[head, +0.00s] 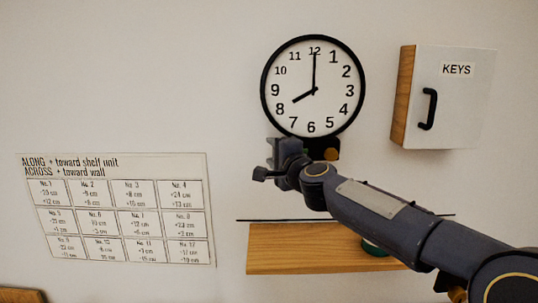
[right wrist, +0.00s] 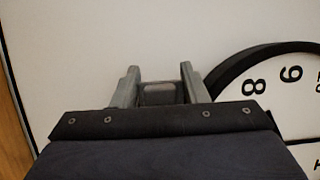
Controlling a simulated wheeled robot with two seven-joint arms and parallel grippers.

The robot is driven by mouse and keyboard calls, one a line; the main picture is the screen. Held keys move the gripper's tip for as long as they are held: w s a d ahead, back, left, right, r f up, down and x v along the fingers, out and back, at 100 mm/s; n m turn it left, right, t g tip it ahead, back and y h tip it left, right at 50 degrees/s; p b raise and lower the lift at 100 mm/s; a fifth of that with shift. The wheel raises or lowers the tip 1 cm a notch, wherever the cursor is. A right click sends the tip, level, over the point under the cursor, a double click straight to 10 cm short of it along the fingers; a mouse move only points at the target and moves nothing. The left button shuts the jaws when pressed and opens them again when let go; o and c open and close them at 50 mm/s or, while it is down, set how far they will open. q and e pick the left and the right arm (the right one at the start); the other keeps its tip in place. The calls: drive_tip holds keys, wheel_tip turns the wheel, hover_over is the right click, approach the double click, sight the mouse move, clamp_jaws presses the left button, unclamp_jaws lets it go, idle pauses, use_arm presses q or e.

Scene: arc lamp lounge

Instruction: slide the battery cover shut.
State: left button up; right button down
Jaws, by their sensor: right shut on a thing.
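The round wall clock (head: 313,88) with a black rim hangs on the wall; part of it shows at the right of the right wrist view (right wrist: 285,95). My right gripper (head: 283,150) is at the clock's lower left edge, just below the rim. In the right wrist view my right gripper (right wrist: 160,85) is shut on a small dark grey piece with a paler patch, which looks like the battery cover (right wrist: 160,93). The fingers hide its sides, and I cannot tell how far it is slid. My left gripper is not in view.
A wooden shelf (head: 310,248) is below, with a green thing (head: 373,247) partly behind my right arm. A white key cabinet (head: 450,98) is right of the clock. A printed chart (head: 115,208) is on the wall at left.

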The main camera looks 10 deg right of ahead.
drive_tip(key=c, duration=1.2)
unclamp_jaws()
drive_tip(key=shift+o, duration=0.2)
drive_tip(key=s+d, duration=0.1)
drive_tip(key=s, duration=0.6)
drive_tip(key=shift+s+d+b, duration=0.25)
drive_tip(key=shift+s+b, duration=0.1)
drive_tip(key=shift+b, duration=0.1)
